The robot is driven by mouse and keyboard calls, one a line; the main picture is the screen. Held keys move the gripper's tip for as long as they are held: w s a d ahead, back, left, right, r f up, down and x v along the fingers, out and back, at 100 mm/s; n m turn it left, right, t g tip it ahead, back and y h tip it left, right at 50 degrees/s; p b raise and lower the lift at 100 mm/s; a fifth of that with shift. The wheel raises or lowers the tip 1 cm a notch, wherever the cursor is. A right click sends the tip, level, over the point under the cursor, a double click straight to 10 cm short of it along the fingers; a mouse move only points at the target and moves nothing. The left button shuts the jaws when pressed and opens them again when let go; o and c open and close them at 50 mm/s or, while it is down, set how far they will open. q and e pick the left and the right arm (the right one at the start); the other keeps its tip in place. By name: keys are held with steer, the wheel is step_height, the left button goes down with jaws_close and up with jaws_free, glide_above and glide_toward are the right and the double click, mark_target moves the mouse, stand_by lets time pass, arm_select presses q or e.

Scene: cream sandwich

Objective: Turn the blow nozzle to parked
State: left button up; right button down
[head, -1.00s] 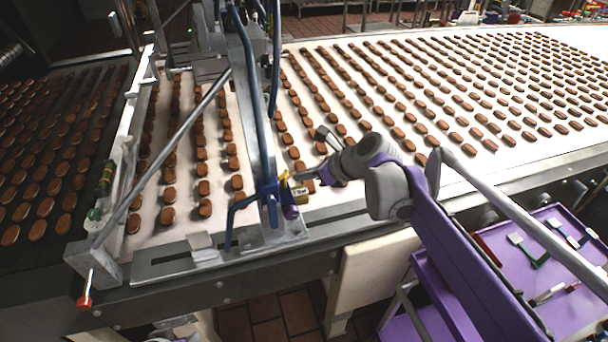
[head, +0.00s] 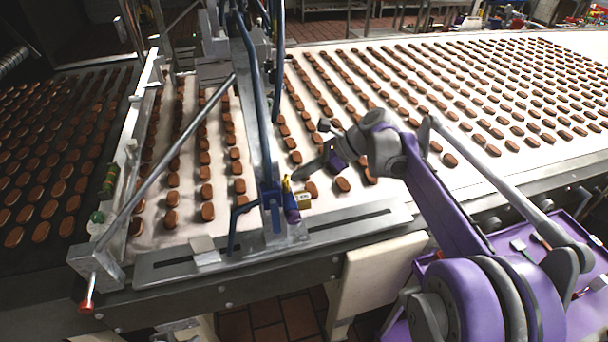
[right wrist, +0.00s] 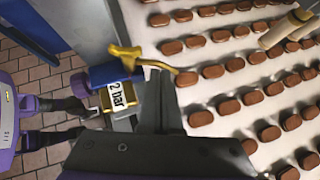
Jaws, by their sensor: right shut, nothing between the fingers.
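A curved brass piece (right wrist: 140,58), the blow nozzle or its lever (I cannot tell which), rises from a blue fitting with a brass block marked "2 bar" (right wrist: 118,96) in the right wrist view. In the head view this shows as a small yellow piece (head: 287,184) on a blue bracket (head: 270,200) at the belt's near edge. My right gripper (head: 297,177) is shut and empty, just right of the yellow piece. In the wrist view its dark fingers (right wrist: 160,105) are close to the curved brass end; contact is unclear. My left gripper is not in view.
Rows of brown biscuits cover the white belt (head: 385,185) around the fitting. A slotted metal plate (head: 350,228) runs along the near edge. A slanting rod (head: 170,155) and blue hoses (head: 250,90) stand left. A purple tray (head: 575,325) lies right.

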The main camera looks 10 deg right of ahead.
steer(key=shift+w+a+n+g, duration=0.4)
steer(key=shift+w+n+g, duration=0.1)
steer(key=shift+n+g, duration=0.35)
steer(key=shift+w+a, duration=0.1)
steer(key=shift+a, duration=0.05)
